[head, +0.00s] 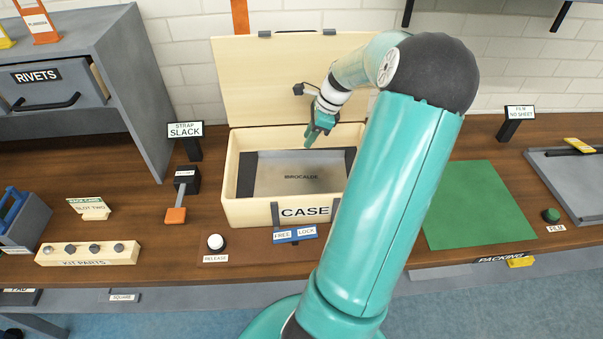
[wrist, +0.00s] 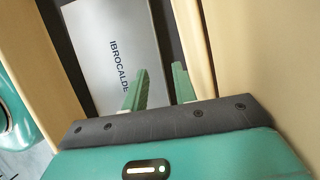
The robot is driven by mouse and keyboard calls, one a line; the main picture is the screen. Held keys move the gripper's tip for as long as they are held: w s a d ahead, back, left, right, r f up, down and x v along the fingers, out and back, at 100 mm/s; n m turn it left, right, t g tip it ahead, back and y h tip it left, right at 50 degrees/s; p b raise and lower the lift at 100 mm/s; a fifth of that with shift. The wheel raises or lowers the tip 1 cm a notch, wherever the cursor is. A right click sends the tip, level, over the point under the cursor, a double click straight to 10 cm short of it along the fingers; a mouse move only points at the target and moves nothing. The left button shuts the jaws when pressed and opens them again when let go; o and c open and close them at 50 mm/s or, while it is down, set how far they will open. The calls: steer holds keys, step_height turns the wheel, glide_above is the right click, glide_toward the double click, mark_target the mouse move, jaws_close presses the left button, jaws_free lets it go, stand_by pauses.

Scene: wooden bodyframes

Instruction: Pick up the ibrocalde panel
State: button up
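The ibrocalde panel (head: 290,178) is a flat silver-grey plate marked IBROCALDE. It lies inside the open cream case (head: 250,212), between dark strips at its left and right. In the wrist view the panel (wrist: 110,40) shows beyond the fingers, with its label partly behind one finger. My gripper (head: 313,143) is over the back part of the case, above the panel. In the wrist view my gripper (wrist: 160,88) has its two green fingers apart, with nothing between them. My arm hides the right part of the case in the head view.
The case lid (head: 260,80) stands open at the back. A FREE/LOCK latch (head: 295,234) is at the case front, a white release button (head: 215,242) to its left. A STRAP SLACK sign (head: 185,130) stands left of the case. A green mat (head: 478,205) lies right.

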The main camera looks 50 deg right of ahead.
mark_target(296, 158)
steer(key=x, duration=0.5)
jaws_close()
steer(key=shift+s+a+r, duration=0.1)
steer(key=shift+a+r, duration=0.05)
steer(key=shift+r, duration=0.25)
step_height(296, 158, up, 11)
steer(key=s+a, duration=1.3)
steer(key=a, duration=0.1)
steer(key=shift+a+f, duration=0.2)
steer(key=shift+a, duration=0.2)
